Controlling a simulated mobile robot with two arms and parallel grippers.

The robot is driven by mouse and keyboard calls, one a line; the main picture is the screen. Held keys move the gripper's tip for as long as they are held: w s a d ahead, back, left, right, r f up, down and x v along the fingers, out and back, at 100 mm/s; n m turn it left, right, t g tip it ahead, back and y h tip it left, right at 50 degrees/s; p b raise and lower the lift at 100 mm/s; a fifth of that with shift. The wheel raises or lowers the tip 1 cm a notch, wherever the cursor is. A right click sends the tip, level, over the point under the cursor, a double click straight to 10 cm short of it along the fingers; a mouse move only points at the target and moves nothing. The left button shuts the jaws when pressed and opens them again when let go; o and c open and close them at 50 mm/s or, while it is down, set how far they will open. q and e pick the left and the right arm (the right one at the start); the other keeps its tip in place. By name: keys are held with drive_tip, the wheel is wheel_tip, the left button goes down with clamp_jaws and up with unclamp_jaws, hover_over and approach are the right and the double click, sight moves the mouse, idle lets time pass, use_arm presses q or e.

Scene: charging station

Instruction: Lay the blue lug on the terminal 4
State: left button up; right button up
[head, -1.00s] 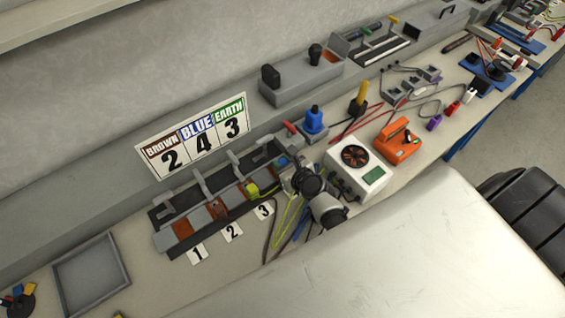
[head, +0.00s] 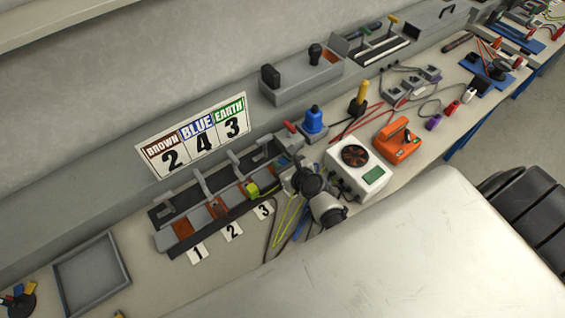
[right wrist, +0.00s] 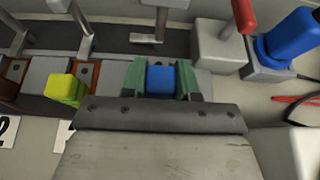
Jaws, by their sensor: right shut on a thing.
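My right gripper (right wrist: 161,82) is shut on the blue lug (right wrist: 160,80), which sits between its two greenish fingers in the right wrist view. In the head view my right gripper (head: 290,177) is over the right end of the terminal block (head: 165,241), at the place right of terminal 3. The gripper and lug hide terminal 4 there, so I cannot tell whether the lug touches it. The yellow-green earth lug (right wrist: 62,88) lies on the neighbouring terminal to the left; it also shows in the head view (head: 252,189). My left gripper is not in view.
Raised clamp levers (right wrist: 82,35) stand along the block's back. A grey box with a red handle (right wrist: 243,15) and a blue-topped device (right wrist: 290,40) stand close on the right. A white fan unit (head: 357,170) is right of my wrist. A sign (head: 193,137) reads brown 2, blue 4, earth 3.

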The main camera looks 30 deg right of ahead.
drive_tip(key=shift+f+b, duration=1.35)
drive_tip(key=shift+f, duration=0.25)
drive_tip(key=o, duration=1)
drive_tip(key=shift+c, duration=0.2)
drive_tip(key=v, duration=1)
drive_tip(key=shift+s+r, duration=0.1)
drive_tip(key=shift+s, duration=0.3)
